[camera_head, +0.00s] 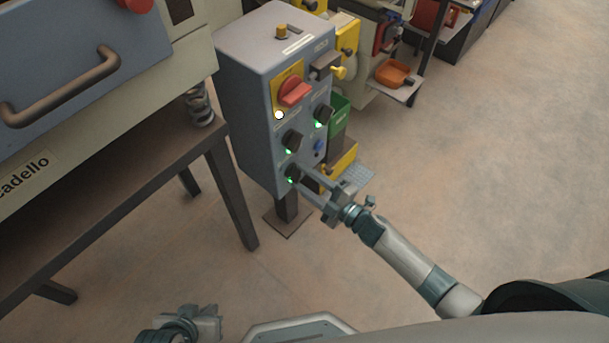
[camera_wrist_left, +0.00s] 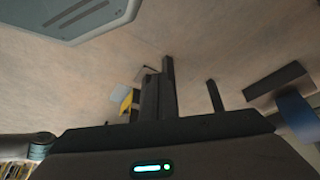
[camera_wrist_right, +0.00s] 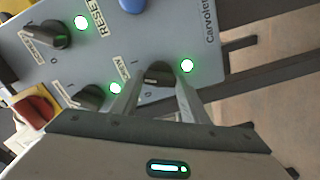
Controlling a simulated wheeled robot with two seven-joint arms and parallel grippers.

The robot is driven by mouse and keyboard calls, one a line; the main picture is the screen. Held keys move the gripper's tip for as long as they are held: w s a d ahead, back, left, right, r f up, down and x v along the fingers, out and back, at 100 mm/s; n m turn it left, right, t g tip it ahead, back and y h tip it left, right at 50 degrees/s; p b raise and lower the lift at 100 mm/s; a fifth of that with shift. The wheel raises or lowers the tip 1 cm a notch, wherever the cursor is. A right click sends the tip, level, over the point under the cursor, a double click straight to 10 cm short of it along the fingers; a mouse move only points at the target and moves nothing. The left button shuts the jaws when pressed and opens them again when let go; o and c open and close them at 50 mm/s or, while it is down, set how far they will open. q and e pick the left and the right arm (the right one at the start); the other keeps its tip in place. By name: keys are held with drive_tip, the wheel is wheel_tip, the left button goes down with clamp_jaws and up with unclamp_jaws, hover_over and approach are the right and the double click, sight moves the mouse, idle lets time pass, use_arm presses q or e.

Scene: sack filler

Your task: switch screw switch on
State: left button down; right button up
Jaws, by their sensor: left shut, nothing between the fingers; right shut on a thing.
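The grey control box (camera_head: 248,110) stands on a post in the head view. A black rotary switch (camera_wrist_right: 158,73) low on its face is between the fingers of my right gripper (camera_head: 308,180). The fingers are shut on it, and a lit green lamp (camera_wrist_right: 187,65) is beside it. My left gripper (camera_head: 207,318) is shut and empty, low over the floor, away from the box.
Two more black rotary switches (camera_wrist_right: 92,97) (camera_wrist_right: 48,35) have lit green lamps. A red rotary switch (camera_head: 294,92) on a yellow plate and a blue button (camera_head: 319,145) are also on the box. A dark-legged table (camera_head: 110,185) stands left; floor at right is open.

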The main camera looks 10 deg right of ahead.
use_arm(q)
drive_tip(key=shift+s+a+g+y+p, duration=0.3)
drive_tip(key=shift+s+a+g+p, duration=0.3)
drive_tip(key=shift+a, duration=0.25)
use_arm(e)
drive_tip(key=shift+m, duration=1.4)
drive_tip(key=o, duration=1.1)
drive_tip(key=shift+c, duration=0.2)
drive_tip(key=shift+s+d, duration=0.1)
drive_tip(key=v, duration=1.7)
drive_tip(key=shift+s+f, duration=0.1)
